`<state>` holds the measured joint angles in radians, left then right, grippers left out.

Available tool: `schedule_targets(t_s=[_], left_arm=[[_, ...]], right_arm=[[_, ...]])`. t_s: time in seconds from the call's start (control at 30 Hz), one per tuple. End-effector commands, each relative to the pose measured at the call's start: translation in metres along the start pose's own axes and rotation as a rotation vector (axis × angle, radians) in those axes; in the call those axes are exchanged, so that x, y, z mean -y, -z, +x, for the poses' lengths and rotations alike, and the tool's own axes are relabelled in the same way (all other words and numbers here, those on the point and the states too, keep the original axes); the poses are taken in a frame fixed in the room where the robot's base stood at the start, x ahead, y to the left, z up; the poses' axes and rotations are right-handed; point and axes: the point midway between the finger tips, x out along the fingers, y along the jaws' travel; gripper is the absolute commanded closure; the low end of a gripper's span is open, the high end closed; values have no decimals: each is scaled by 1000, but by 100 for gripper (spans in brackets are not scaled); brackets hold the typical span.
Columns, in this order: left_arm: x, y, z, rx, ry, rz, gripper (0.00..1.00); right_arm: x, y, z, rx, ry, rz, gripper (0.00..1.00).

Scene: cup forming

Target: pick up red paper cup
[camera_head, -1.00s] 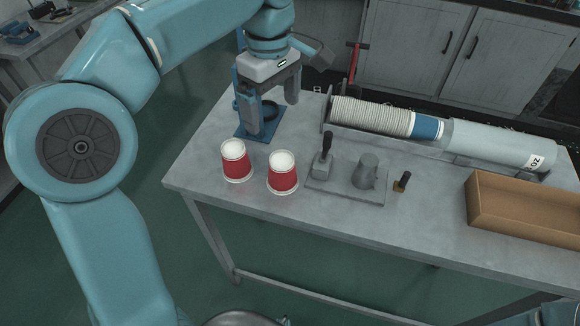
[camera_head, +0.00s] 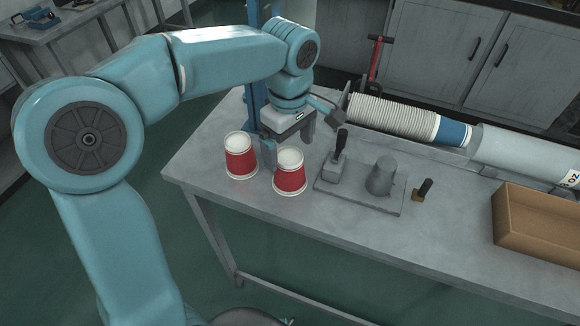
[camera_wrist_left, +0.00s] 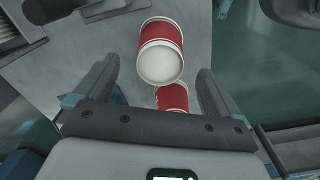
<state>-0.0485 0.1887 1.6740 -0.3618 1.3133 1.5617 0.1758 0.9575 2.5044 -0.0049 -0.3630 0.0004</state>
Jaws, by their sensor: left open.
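Two red paper cups with white ends stand upside down on the grey table, side by side. The left cup (camera_head: 240,160) and the right cup (camera_head: 289,177) both show in the head view. My left gripper (camera_head: 290,142) is open and empty just behind the right cup, with one finger near the gap between the cups. In the left wrist view, one cup (camera_wrist_left: 163,40) lies ahead between the lines of the open fingers. Part of another cup (camera_wrist_left: 172,98) shows nearer the palm. My right gripper is not in view.
A grey plate with a black-handled tool (camera_head: 337,160) and a grey cone (camera_head: 381,176) is right of the cups. A stack of white cups (camera_head: 392,118) lies behind, and an open cardboard box (camera_head: 540,222) is at the right. The table's front left is clear.

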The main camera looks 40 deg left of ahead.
Motion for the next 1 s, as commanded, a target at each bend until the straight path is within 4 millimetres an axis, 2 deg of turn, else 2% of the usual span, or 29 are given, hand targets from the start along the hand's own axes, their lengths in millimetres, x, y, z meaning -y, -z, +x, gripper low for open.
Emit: schedule_targets(t_s=[0.13, 0.3, 0.4, 0.67, 0.77, 0.8, 0.87, 1.0], left_arm=[[0, 0, 12, 0, 3, 1, 3], [-1, 0, 41, 0, 5, 0, 3], [-2, 1, 52, 0, 3, -1, 3], [-2, 1, 55, 0, 0, 0, 3], [-2, 1, 55, 0, 0, 0, 32], [-2, 1, 55, 0, 0, 0, 45], [-2, 1, 55, 0, 0, 0, 62], [-2, 1, 54, 0, 0, 0, 62]], right_arm=[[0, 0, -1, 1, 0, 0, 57], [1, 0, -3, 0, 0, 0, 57], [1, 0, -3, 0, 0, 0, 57], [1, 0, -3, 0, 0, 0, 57], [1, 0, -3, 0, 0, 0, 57], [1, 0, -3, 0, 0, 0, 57], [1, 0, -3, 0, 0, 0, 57], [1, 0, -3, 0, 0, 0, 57]])
